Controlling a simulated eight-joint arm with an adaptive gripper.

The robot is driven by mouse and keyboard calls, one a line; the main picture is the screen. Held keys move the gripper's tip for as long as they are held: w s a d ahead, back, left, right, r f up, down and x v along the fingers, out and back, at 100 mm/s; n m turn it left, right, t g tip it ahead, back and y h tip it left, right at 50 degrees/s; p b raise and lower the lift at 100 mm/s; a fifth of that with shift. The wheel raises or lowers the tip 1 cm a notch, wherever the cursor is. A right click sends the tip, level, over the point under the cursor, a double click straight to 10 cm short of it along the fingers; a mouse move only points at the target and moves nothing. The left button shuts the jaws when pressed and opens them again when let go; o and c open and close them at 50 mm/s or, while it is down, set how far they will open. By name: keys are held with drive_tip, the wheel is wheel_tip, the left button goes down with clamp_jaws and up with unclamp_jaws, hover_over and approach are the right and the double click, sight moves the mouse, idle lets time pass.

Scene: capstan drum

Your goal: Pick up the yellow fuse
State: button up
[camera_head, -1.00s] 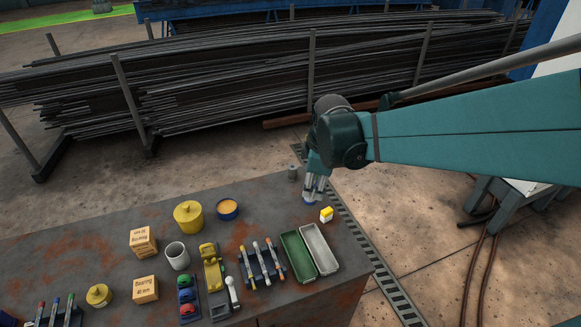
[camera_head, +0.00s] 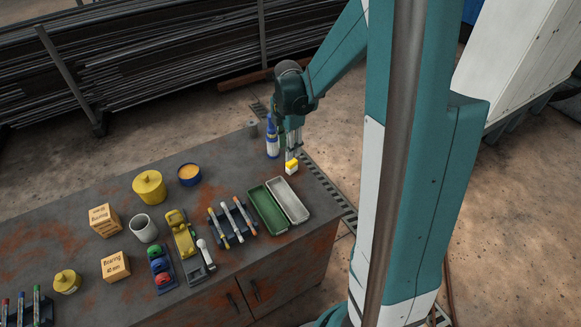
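The small block with a yellow top and white lower part, which I take to be the yellow fuse (camera_head: 291,168), stands on the bench near its right edge, just behind the grey tray. My gripper (camera_head: 292,153) points down with its fingertips at or just above the fuse's top, from the far side in this view. The fingers look roughly parallel, but the gap between them is too small to read, and I cannot tell whether they touch the fuse.
A blue bottle with a white label (camera_head: 272,140) stands close left of my gripper. A green tray (camera_head: 268,208) and a grey tray (camera_head: 288,200) lie in front of the fuse. A rack of fuse-like sticks (camera_head: 232,222), a yellow tin (camera_head: 149,187) and boxes (camera_head: 116,266) stand further left.

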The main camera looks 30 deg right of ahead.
sight(291, 162)
drive_tip(key=shift+n+g, duration=0.3)
drive_tip(key=shift+n, duration=0.5)
drive_tip(key=shift+w+d+f, duration=0.15)
drive_tip(key=shift+d+f, duration=0.15)
drive_tip(key=shift+f, duration=0.35)
drive_tip(key=shift+w+d+f, duration=0.1)
drive_tip(key=shift+d+f, duration=0.2)
drive_tip(key=shift+f, duration=0.4)
drive_tip(key=shift+w+d+f, duration=0.15)
drive_tip(key=shift+d+f, duration=0.15)
drive_tip(key=shift+f, duration=0.35)
drive_tip(key=shift+f+b, duration=0.4)
drive_tip(key=shift+f, duration=0.9)
drive_tip(key=shift+f, duration=0.1)
drive_tip(key=shift+d+f+b, duration=0.1)
drive_tip(key=shift+f+b, duration=0.25)
drive_tip(key=shift+f, duration=2.15)
drive_tip(key=shift+c, duration=0.7)
drive_tip(key=c, duration=0.8)
